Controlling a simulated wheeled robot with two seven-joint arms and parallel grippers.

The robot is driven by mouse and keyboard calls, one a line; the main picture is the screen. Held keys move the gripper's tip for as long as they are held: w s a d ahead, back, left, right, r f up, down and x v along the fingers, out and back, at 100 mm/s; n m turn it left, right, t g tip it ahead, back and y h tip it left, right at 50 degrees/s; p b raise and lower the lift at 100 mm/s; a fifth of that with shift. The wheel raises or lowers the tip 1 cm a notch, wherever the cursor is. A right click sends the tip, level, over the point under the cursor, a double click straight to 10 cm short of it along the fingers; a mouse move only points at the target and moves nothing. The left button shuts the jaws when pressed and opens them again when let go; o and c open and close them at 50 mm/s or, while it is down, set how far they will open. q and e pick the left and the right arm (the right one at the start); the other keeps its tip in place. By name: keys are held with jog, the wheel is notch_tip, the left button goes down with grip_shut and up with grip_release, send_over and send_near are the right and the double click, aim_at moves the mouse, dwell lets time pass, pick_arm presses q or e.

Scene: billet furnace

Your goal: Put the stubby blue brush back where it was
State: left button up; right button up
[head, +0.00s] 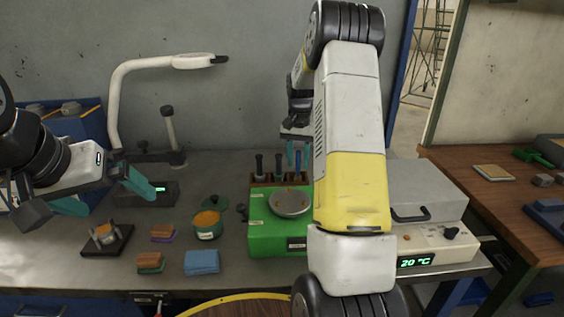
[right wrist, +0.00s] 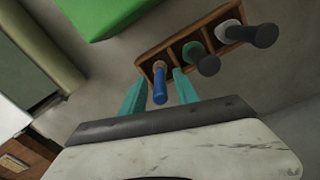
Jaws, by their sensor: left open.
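The blue brush (right wrist: 160,85) stands in an end slot of the brown wooden rack (right wrist: 186,45) in the right wrist view. Two brushes with dark handles stand in the other slots. My right gripper (right wrist: 159,93) is open, its teal fingers on either side of the blue brush with gaps visible. In the head view my right gripper (head: 298,153) is over the right end of the rack, partly hidden by my right arm. The blue handle (head: 298,161) shows between its fingers. My left gripper (head: 106,194) is open and empty at the left, above the bench.
A green box (head: 275,234) with a round metal plate stands in front of the rack. A furnace (head: 432,238) reading 20 °C is at the right.

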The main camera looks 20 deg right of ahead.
notch_tip(320, 180, up, 9)
jog(key=s+a+r+n+t+y, duration=0.1)
jog(key=s+a+r+n+t, duration=0.1)
jog(key=s+a+r, duration=0.4)
jog(key=s+a+r+n+t, duration=0.1)
jog(key=s+a+r, duration=0.25)
jog(key=s, duration=0.45)
jog(key=s+a+n+t, duration=0.1)
jog(key=s+a+n, duration=0.1)
jog(key=s, duration=0.6)
jog(key=s+a+f+n+t+y, duration=0.1)
jog(key=s+a, duration=0.3)
jog(key=s, duration=0.4)
jog(key=shift+a+f+n+t, duration=0.15)
jog(key=shift+a+n+t, duration=0.2)
jog(key=shift+n+t, duration=0.25)
